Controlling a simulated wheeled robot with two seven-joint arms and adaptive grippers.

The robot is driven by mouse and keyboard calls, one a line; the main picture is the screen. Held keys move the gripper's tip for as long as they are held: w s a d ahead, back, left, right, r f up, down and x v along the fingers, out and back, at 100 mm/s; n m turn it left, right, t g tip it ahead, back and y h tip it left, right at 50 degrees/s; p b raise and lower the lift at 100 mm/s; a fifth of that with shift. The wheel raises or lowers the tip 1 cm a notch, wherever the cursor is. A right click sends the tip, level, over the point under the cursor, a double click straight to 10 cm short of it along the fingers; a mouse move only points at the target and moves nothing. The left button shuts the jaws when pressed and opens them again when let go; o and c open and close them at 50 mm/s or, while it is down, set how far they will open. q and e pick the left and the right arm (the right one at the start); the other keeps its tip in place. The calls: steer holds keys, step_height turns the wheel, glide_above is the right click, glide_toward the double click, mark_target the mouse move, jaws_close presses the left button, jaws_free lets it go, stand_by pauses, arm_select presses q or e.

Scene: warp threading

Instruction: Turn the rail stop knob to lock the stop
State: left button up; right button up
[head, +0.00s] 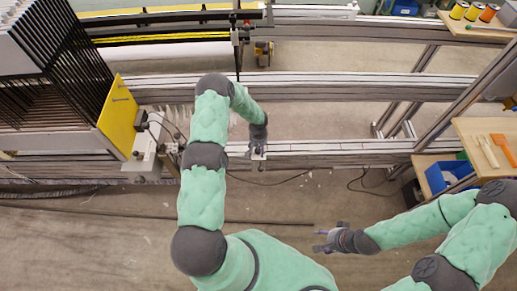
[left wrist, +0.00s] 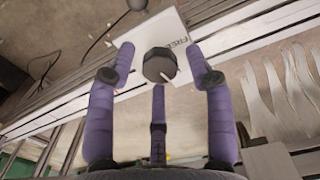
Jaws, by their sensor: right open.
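In the left wrist view the rail stop knob (left wrist: 158,65) is a dark, many-sided knob with a short pale mark at its lower right. It sits on a white plate (left wrist: 140,40) printed "FREE" to the right of the knob. My left gripper (left wrist: 160,58) is open, its purple fingers spread around the knob with gaps at the sides. Contact by the lower finger cannot be told. In the head view my left gripper (head: 258,150) is over the metal rail (head: 330,146) and hides the knob. My right gripper (head: 325,240) is open and empty above the floor.
A yellow panel (head: 118,115) and dark frames stand at the left. A wooden shelf (head: 490,135) with tools and a blue bin (head: 440,175) are at the right. Pale strips (left wrist: 270,95) hang beside my left gripper. The floor around my right gripper is clear.

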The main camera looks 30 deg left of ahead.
mark_target(259, 150)
arm_select(q)
steer(key=c, duration=0.8)
steer(key=shift+m+b, duration=0.7)
steer(key=shift+m, duration=0.4)
steer(key=o, duration=1.1)
steer(key=shift+o, duration=0.2)
step_height(259, 150, up, 12)
